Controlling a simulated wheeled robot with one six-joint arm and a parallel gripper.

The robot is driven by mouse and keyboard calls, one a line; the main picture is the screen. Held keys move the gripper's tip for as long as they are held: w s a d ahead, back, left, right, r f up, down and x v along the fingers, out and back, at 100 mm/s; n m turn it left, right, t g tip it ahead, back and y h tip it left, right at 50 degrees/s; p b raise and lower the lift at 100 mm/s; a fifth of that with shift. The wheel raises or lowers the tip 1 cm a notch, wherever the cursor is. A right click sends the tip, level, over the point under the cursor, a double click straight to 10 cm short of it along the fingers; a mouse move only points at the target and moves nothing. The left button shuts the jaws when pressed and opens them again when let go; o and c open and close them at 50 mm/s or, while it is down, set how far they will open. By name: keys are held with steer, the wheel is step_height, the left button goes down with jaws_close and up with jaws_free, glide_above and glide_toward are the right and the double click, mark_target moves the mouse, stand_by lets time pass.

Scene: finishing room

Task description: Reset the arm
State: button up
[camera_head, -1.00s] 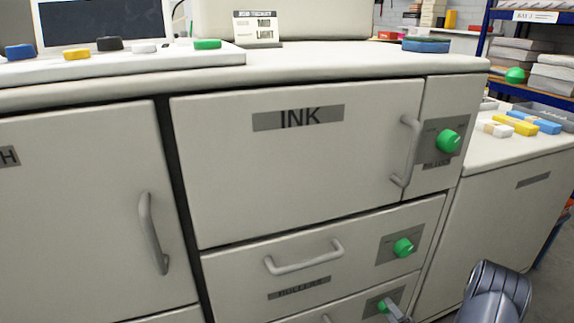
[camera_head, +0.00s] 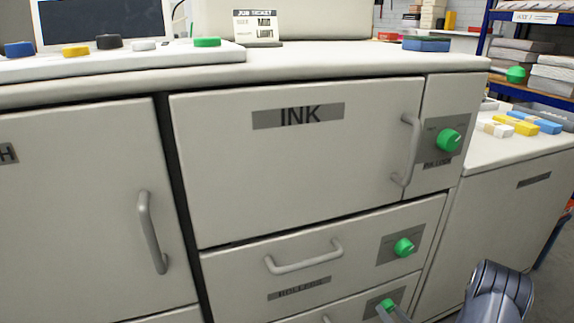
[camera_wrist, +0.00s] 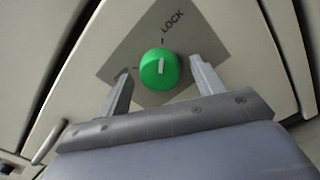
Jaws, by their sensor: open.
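My gripper (camera_wrist: 160,72) is open in the wrist view, with one finger on each side of a green knob (camera_wrist: 159,76). The knob has a white mark, and its grey plate (camera_wrist: 182,32) reads LOCK. I cannot tell whether the fingers touch it. In the head view, part of my arm (camera_head: 500,290) shows at the bottom right. A grey fingertip shows beside the lowest green knob (camera_head: 388,303), partly covering it; the rest of the gripper is out of that frame.
The INK door (camera_head: 300,170) with its upright handle (camera_head: 408,150) is closed. Below it, a drawer has a bar handle (camera_head: 303,258) and a green knob (camera_head: 404,247). Another door handle (camera_head: 152,232) sticks out at left. The worktop (camera_head: 340,64) holds a job ticket (camera_head: 257,28) and a blue block (camera_head: 427,44).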

steer(key=n, duration=0.5)
stand_by(0.4)
